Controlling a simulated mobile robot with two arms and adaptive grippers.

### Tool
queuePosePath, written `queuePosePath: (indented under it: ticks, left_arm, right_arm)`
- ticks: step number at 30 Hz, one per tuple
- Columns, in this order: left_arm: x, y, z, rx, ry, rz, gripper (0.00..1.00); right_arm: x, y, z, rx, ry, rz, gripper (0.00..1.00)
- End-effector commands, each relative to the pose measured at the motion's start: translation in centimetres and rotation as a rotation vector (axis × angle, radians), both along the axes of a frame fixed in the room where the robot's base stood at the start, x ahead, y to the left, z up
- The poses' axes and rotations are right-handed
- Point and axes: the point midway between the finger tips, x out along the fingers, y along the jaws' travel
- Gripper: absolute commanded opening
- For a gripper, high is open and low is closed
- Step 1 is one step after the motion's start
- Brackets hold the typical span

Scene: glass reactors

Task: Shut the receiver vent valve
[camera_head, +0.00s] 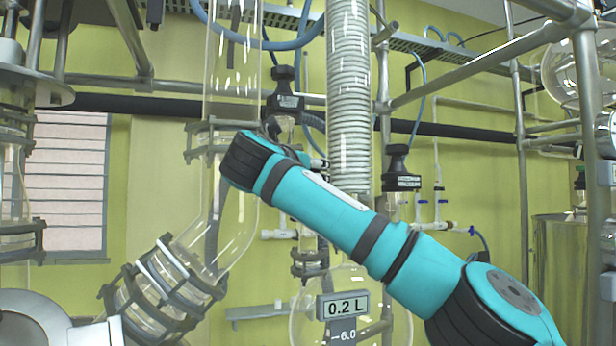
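The receiver looks to be the round glass vessel (300,322) at the bottom centre, with a display (343,305) reading "0.2 L" and "-6.0". I cannot tell for sure which fitting is its vent valve. Black-topped valve fittings stand at the upper centre (285,90) and right of the coil column (398,168). White stopcock fittings with a blue end (450,227) sit farther right. My teal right arm crosses from the lower right to a dark joint at the centre left. It covers part of the glassware. Its gripper fingers cannot be made out. My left gripper does not show.
A glass coil condenser (349,90) stands upright at the centre. A wide glass pipe (232,60) and a clamped, tilted glass joint (165,285) are on the left. Metal frame bars (520,150) and a steel drum (562,262) stand on the right.

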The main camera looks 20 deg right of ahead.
Motion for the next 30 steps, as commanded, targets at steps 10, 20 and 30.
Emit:
queuePosePath:
  ticks: [10, 20, 30]
  left_arm:
    - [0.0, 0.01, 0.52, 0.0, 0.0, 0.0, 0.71]
    - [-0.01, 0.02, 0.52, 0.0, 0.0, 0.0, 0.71]
    - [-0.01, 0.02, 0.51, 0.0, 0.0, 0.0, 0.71]
  right_arm:
    - [-0.02, 0.1, 0.17, 0.002, -0.001, -0.101, 0.13]
    - [0.01, 0.07, 0.06, 0.002, 0.0, -0.111, 0.13]
    - [0.03, 0.07, 0.01, 0.002, 0.0, -0.11, 0.57]
